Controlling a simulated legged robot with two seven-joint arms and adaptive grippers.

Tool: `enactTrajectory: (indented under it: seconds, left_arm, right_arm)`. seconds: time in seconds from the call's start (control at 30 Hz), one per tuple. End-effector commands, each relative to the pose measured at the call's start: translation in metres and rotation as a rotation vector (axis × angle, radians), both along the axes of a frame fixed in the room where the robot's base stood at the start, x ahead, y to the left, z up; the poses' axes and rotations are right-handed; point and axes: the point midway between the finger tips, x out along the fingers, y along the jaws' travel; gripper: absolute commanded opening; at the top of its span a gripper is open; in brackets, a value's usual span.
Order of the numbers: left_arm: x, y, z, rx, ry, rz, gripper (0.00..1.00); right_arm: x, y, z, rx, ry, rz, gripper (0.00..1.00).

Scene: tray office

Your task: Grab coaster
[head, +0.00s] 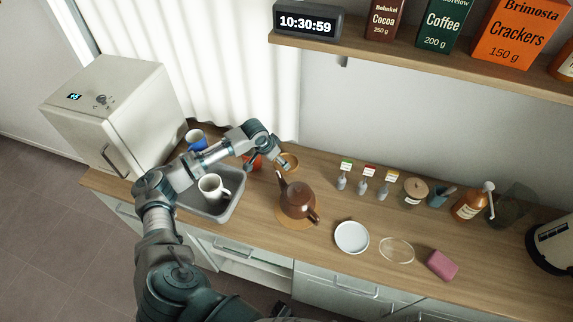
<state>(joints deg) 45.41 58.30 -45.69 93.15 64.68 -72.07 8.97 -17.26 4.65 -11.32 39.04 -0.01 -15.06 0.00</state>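A small round tan piece (291,160), which looks like a coaster, is at the back of the counter. A round wooden mat (292,222) lies under the brown teapot (298,199). My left gripper (266,166) is above the back of the counter, just left of the tan piece. Its fingers look spread apart, and one finger overlaps the tan piece's left edge. I cannot tell whether they touch. An orange-red object (255,162) is partly hidden behind this gripper. My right gripper is out of view.
A sink (232,201) holding a white mug (211,187) is under my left arm, with a blue cup (196,139) behind. A white plate (351,237), glass dish (396,250) and pink sponge (442,265) lie along the front right. Several jars and labelled markers stand behind them.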

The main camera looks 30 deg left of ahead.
Motion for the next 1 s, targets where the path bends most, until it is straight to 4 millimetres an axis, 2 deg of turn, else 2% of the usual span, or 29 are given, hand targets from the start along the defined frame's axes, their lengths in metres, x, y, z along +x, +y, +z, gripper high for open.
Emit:
enactTrajectory:
  seconds: [0.1,0.3,0.63,0.8,1.0]
  left_arm:
    - [0.005,-0.003,-0.012,-0.002,0.002,0.000,1.00]
    - [0.017,-0.007,-0.041,0.000,0.002,0.001,1.00]
    - [0.019,-0.009,-0.047,0.002,0.001,-0.001,1.00]
    - [0.020,-0.008,-0.048,0.000,0.001,0.000,0.59]
    - [0.020,-0.007,-0.048,0.001,0.002,0.000,0.58]
  right_arm:
    - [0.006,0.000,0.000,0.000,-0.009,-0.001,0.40]
    - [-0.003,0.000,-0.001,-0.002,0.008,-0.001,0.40]
    - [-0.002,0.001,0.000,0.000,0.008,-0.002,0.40]
    - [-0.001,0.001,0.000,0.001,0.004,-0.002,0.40]
    - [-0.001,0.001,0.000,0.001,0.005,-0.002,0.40]
